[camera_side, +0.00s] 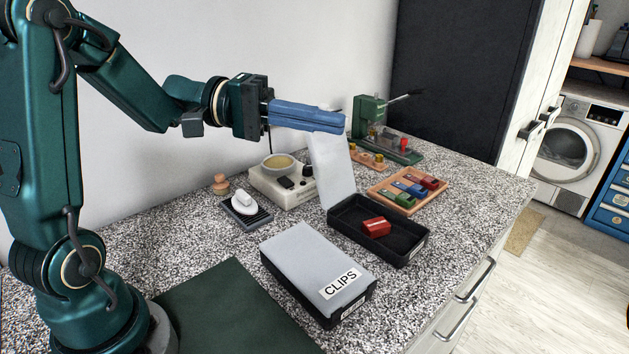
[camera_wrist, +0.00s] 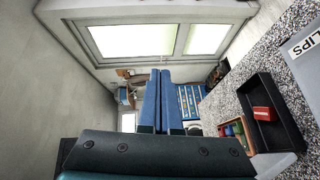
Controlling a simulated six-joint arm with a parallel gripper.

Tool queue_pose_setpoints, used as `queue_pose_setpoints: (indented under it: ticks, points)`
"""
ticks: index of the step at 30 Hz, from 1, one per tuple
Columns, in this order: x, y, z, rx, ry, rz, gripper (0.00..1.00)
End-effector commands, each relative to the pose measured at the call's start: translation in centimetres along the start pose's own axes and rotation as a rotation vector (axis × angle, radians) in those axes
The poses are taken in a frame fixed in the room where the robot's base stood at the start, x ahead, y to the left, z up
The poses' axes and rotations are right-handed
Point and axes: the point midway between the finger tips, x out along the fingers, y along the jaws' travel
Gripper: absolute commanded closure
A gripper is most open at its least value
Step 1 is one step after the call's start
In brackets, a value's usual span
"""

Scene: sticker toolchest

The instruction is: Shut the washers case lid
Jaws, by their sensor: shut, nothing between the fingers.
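A black case (camera_side: 345,226) stands open on the counter with a red block (camera_side: 376,227) inside. Its pale grey lid (camera_side: 332,172) stands up from the back edge, leaning slightly back. The small label on its front is too small to read. My gripper (camera_side: 341,123) is shut and empty, its blue fingers pointing right, level, at the height of the lid's top edge. I cannot tell whether they touch the lid. In the wrist view the shut fingers (camera_wrist: 160,75) are central and the open case (camera_wrist: 288,128) is at right.
A shut case labelled CLIPS (camera_side: 310,260) stands in front of the open one. A wooden tray (camera_side: 436,195) with coloured blocks is to its right. A dark green mat (camera_side: 235,312) lies front left.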

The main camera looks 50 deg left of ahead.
Motion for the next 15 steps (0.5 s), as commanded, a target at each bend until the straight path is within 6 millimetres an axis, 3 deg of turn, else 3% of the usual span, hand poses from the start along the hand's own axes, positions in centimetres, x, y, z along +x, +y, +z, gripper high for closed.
queue_pose_setpoints:
  ticks: [1,3,7,12,15]
  points:
    - [-1.6,-1.0,-3.0,-0.047,0.105,0.052,1.00]
    - [-4.2,-2.3,-6.6,-0.091,0.249,0.117,1.00]
    - [-10.0,-6.1,-11.7,-0.179,0.512,0.200,1.00]
    - [-16.0,-11.5,-14.1,-0.315,0.735,0.238,1.00]
    - [-17.7,-13.5,-14.1,-0.368,0.785,0.240,1.00]
